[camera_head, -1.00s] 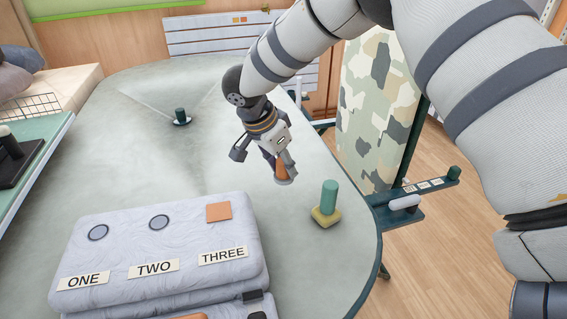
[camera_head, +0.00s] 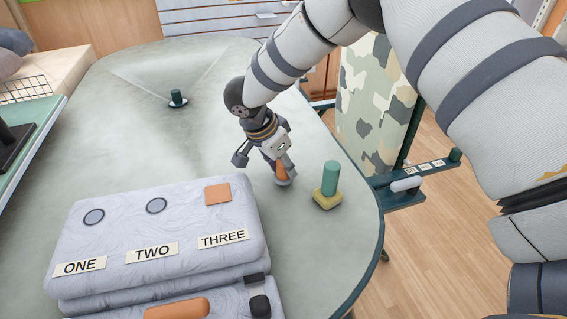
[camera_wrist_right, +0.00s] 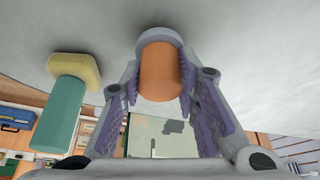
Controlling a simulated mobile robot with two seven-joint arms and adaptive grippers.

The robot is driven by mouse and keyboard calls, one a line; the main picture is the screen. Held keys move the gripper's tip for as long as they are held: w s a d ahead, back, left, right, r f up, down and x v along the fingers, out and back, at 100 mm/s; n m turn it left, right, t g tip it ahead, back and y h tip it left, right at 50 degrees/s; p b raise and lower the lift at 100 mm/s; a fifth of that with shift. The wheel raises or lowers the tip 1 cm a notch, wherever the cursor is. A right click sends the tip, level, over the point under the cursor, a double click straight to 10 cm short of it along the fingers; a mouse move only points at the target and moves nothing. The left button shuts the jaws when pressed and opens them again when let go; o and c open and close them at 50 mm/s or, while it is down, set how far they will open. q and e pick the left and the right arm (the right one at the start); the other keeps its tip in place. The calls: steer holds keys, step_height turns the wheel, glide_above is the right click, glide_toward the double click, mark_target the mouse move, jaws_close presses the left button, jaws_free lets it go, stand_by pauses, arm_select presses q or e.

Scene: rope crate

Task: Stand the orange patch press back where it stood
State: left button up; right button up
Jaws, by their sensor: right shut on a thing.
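The orange patch press (camera_head: 281,172) has an orange handle and a pale grey round base. My right gripper (camera_head: 267,164) is shut on its handle, left of the green-handled yellow block. The press is at or just above the grey table top (camera_head: 300,235); I cannot tell whether its base touches. In the right wrist view the orange handle (camera_wrist_right: 160,72) sits between the purple-padded fingers, with the grey base behind it. An orange square patch (camera_head: 218,194) lies on the folded grey fabric (camera_head: 160,221), above the label THREE. My left gripper is not in view.
A yellow block with a green handle (camera_head: 329,179) stands close to the right of the press. An orange rounded piece (camera_head: 176,308) lies at the front. The table between back piece and gripper is clear.

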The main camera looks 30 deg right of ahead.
steer(key=shift+f, duration=0.55)
steer(key=o, duration=1.2)
steer(key=v, duration=1.2)
